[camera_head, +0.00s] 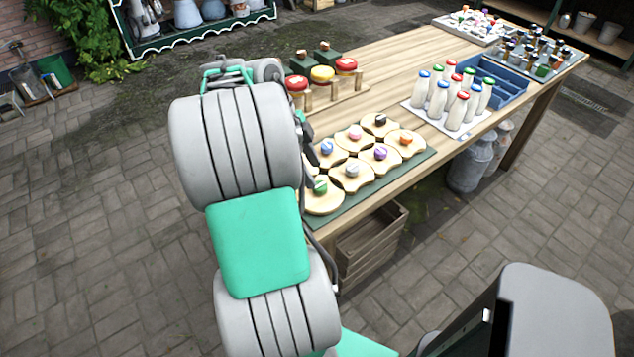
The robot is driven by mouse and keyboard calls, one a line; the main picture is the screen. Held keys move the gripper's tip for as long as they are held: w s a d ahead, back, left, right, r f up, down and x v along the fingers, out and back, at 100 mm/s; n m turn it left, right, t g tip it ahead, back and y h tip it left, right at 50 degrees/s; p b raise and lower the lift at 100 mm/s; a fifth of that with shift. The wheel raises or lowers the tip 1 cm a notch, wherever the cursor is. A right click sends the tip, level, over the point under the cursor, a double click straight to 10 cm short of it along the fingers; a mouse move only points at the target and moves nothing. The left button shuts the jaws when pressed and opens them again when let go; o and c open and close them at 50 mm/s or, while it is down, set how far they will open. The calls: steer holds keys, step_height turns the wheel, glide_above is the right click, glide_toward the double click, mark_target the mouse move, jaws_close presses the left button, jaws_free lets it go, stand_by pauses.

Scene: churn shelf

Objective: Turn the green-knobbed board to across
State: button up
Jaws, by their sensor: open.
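The green-knobbed board (323,204) is a round pale wooden board at the near left end of a group of similar boards. Its green knob (320,186) stands on top with a light stripe; which way the stripe runs is too small to tell. My arm covers the area just left of it. My gripper (309,142) shows only as a dark part past the arm's right edge, up and left of the green knob and apart from it. It is open, and most of it is hidden.
Boards with blue, pink, black, orange, purple and white knobs crowd beside it on a green mat (423,160). Red- and yellow-lidded jars (322,76) stand behind. Milk bottles (458,108) and a blue crate (508,88) stand to the right. A wooden crate (370,240) sits below the table.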

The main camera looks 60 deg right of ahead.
mark_target(320, 185)
steer(key=x, duration=0.4)
steer(key=shift+s+f, duration=0.1)
steer(key=shift+f, duration=0.25)
steer(key=shift+c, duration=0.3)
jaws_close()
